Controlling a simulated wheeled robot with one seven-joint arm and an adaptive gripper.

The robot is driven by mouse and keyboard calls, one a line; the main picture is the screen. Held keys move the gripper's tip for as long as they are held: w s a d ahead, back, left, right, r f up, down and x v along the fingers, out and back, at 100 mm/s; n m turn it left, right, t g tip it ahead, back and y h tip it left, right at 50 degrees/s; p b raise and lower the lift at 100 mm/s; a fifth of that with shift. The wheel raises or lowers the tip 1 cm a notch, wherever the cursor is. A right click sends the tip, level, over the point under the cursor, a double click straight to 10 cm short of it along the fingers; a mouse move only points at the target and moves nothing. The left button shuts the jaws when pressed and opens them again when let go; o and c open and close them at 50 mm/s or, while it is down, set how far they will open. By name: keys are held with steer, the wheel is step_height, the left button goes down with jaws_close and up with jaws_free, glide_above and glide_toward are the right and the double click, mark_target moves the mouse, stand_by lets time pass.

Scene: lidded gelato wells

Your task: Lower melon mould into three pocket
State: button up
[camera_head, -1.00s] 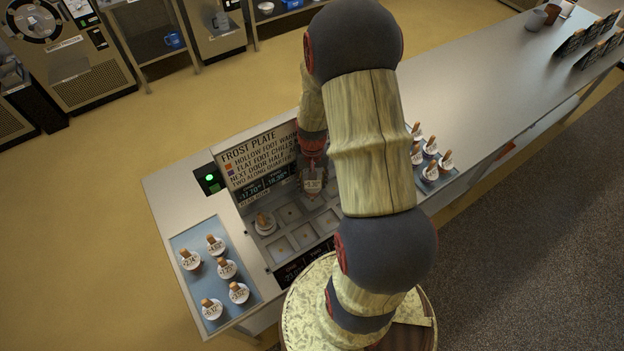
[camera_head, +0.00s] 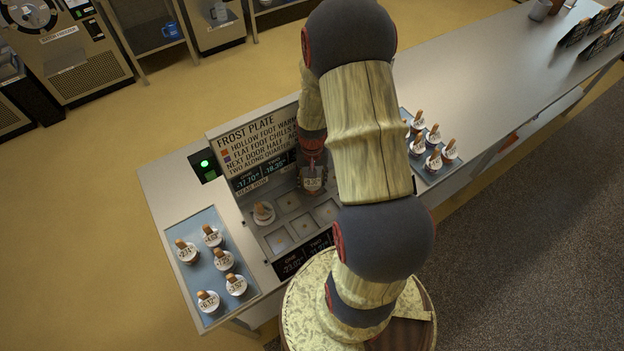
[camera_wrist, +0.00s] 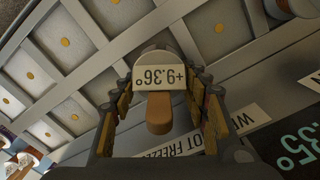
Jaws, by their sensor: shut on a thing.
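My gripper (camera_head: 312,172) is shut on a mould with a white top, a brown stick and a label. In the wrist view this held mould (camera_wrist: 150,60) sits between both fingers, its label reading +9.36°. The frost plate (camera_head: 292,222) is a grey grid of square pockets. The held mould is over its back part, near the sign; the exact pocket below it and the gap to it cannot be told. My arm hides the plate's right side. Empty pockets with orange dots (camera_wrist: 47,131) show in the wrist view.
A blue tray (camera_head: 199,222) with several moulds lies to the left. Another tray (camera_head: 408,121) with several moulds lies right, partly behind my arm. The upright frost plate sign (camera_head: 245,135) borders the plate's back.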

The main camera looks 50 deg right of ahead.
steer(key=shift+f, duration=0.15)
steer(key=o, duration=1.3)
steer(key=shift+o, duration=0.2)
steer(key=shift+r+p, duration=2.45)
steer(key=shift+r, duration=1.35)
step_height(320, 180, up, 12)
steer(key=shift+f, duration=0.1)
